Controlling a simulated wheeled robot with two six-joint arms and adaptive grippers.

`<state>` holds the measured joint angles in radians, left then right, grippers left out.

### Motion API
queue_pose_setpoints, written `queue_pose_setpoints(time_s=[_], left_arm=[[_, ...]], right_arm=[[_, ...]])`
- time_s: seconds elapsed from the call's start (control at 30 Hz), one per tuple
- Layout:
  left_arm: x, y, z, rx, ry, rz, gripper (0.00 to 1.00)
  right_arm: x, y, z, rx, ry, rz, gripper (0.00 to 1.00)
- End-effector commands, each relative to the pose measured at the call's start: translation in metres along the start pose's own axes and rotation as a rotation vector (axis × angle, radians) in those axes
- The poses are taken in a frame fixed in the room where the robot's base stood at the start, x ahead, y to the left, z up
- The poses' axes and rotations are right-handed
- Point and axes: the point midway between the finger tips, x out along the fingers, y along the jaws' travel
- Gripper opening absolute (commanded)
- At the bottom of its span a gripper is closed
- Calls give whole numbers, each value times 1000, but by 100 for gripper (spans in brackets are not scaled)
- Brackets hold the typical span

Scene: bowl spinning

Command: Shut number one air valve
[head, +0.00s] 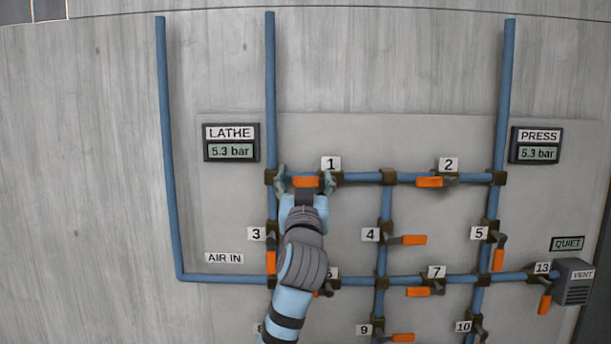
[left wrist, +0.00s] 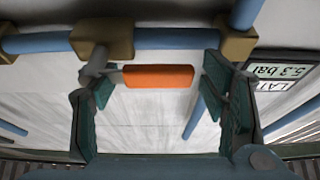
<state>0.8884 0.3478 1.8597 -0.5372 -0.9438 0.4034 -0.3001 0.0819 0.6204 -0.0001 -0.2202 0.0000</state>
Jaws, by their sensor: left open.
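Number one air valve has an orange handle (head: 306,182) on the upper horizontal blue pipe, under the "1" label (head: 331,163). The handle lies level, along the pipe, pointing left from the valve body. My left gripper (head: 305,187) is open in front of it, with one finger at each end of the handle. In the left wrist view the orange handle (left wrist: 158,76) sits between the spread green finger pads, with clear gaps; the brown valve body (left wrist: 103,38) is behind the left finger. Contact with the handle is not visible. My right gripper is not in view.
Valve 2 (head: 430,182) is to the right on the same pipe. Valve 3's handle (head: 271,262) hangs close to my left forearm, which partly hides valve 6. The LATHE gauge (head: 231,151) and PRESS gauge (head: 537,153) both read 5.3 bar. Bare panel lies above the upper pipe.

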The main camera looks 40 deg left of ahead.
Motion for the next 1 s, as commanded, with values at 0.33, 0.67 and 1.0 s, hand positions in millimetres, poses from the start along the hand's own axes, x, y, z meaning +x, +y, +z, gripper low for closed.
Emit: queue_pose_setpoints(time_s=[0.33,0.67,1.0], left_arm=[[2,0,1,0,0,1,55],[2,0,1,0,0,1,3],[1,0,4,-27,-2,-10,0]], right_arm=[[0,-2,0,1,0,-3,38],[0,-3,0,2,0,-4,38],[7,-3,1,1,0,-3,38]])
